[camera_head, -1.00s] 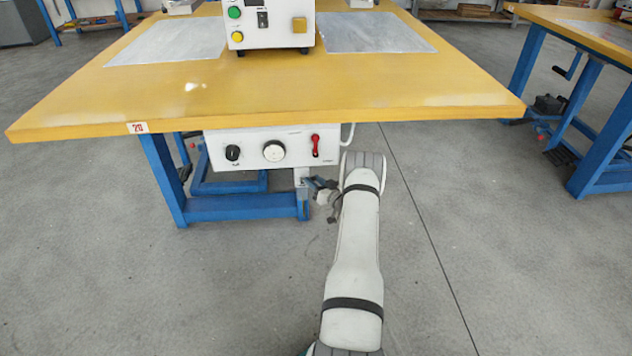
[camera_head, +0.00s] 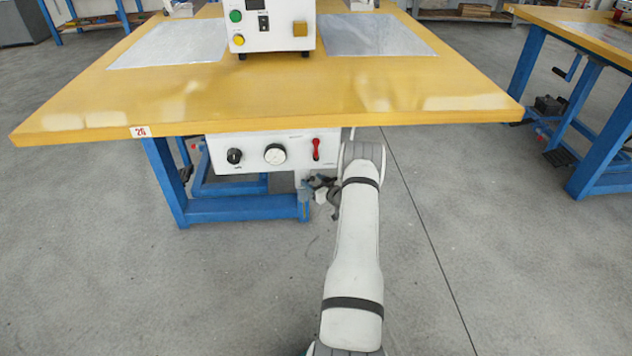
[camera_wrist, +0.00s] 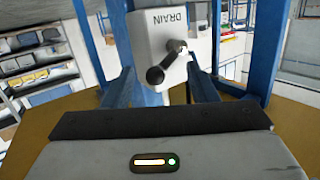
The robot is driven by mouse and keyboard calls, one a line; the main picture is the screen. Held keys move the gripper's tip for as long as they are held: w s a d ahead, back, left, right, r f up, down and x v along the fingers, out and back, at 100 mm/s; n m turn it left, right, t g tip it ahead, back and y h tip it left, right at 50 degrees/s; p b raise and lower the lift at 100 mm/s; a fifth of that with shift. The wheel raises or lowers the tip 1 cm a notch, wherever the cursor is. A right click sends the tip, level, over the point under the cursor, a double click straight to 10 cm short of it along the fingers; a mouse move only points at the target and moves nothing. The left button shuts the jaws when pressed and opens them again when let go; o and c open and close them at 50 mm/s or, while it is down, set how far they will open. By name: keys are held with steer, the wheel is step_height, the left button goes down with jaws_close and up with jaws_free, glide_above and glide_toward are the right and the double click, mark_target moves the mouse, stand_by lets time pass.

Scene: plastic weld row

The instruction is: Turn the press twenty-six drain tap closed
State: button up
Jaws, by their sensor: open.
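The drain tap is a white block (camera_wrist: 140,38) marked DRAIN with a black lever (camera_wrist: 166,62) on a metal pivot. In the wrist view the lever slants down and left from the pivot, ending in a round knob. My gripper (camera_wrist: 160,80) is open, with one finger on each side of the lever. I see a gap on both sides and cannot tell any contact. In the head view my gripper (camera_head: 322,188) is small and partly hidden, by the right front leg under the table marked 26 (camera_head: 140,131); the lever cannot be made out there.
The yellow tabletop (camera_head: 300,105) overhangs my gripper. A control panel (camera_head: 255,172) with two knobs and a red switch (camera_head: 316,149) hangs under it, above the blue frame (camera_head: 245,208). Another table (camera_head: 590,40) stands right; the floor between is open.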

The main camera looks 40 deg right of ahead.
steer(key=shift+s+r, duration=0.1)
steer(key=shift+s, duration=0.05)
steer(key=s+r+p, duration=0.1)
steer(key=s+p, duration=0.2)
steer(key=s, duration=0.4)
steer(key=shift+s+d, duration=0.15)
steer(key=shift+s, duration=0.1)
steer(key=shift+c, duration=0.2)
